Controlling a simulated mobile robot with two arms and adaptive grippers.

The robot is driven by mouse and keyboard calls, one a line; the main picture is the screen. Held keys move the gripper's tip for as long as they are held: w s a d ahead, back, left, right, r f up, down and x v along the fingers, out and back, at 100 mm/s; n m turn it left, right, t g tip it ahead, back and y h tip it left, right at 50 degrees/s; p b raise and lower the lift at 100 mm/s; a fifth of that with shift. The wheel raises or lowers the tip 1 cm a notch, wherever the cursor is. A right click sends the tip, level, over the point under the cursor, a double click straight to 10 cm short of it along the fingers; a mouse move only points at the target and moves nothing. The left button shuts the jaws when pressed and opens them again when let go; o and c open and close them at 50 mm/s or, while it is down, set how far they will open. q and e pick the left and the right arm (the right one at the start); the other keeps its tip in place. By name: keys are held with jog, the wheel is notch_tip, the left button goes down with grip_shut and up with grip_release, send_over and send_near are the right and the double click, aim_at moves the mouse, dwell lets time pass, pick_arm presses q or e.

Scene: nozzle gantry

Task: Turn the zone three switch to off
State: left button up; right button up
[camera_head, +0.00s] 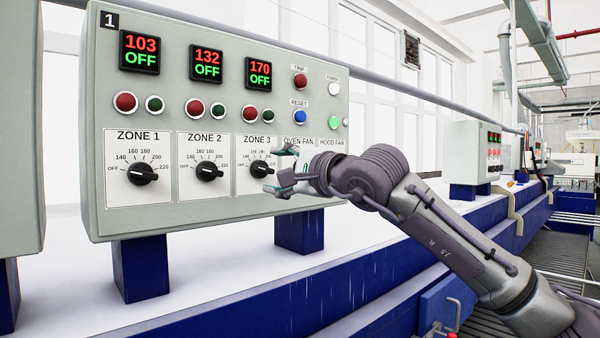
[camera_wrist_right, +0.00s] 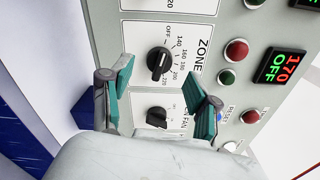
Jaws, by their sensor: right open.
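The zone three switch (camera_head: 260,168) is a black rotary knob on a white dial plate. In the right wrist view the same knob (camera_wrist_right: 159,62) stands in the clear beyond the fingertips. Its pale mark seems to lie towards the 220 end, away from OFF. My right gripper (camera_head: 274,171) is open and empty, with green-padded fingers just right of the knob in the head view. In the right wrist view the gripper (camera_wrist_right: 168,86) has its fingers spread, apart from the knob. The display above zone three (camera_head: 258,73) reads 170 and OFF. My left gripper is out of view.
The zone 2 knob (camera_head: 209,172) and zone 1 knob (camera_head: 141,173) are to the left on the same grey panel (camera_head: 90,190). Another black knob (camera_wrist_right: 157,117) sits between my fingers in the wrist view. Trip button (camera_head: 300,81) and reset button (camera_head: 300,117) are above right.

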jog(key=v, duration=0.7)
jog(key=shift+s+d, duration=0.25)
jog(key=shift+s, duration=0.05)
jog(key=shift+f, duration=0.1)
